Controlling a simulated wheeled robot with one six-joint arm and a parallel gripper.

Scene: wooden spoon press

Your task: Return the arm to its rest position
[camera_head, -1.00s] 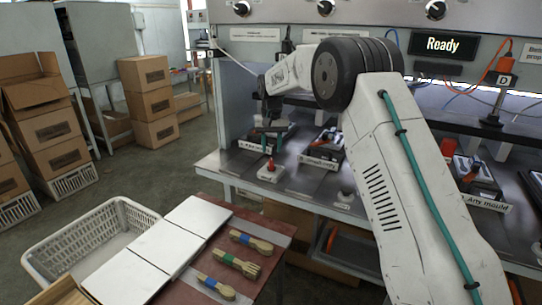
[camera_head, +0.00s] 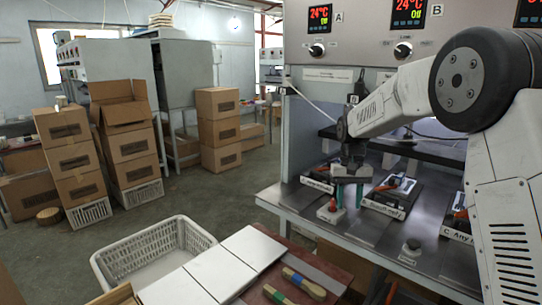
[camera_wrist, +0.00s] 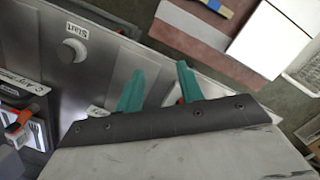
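My gripper (camera_head: 349,192) hangs at the end of my bent arm, above the front of the steel press bench, near a red-topped button on a pale base (camera_head: 329,209). Its two teal fingers stand apart with nothing visible between them. In the wrist view my gripper (camera_wrist: 160,84) also shows both teal fingers spread, over the bench edge. A bit of red shows beside the right finger there. My arm reaches in from the right side of the head view.
White panels (camera_head: 217,270) and spoons with coloured bands (camera_head: 303,284) lie on the near table. A white basket (camera_head: 152,250) stands left. Cardboard boxes (camera_head: 130,145) are stacked behind; floor between is clear.

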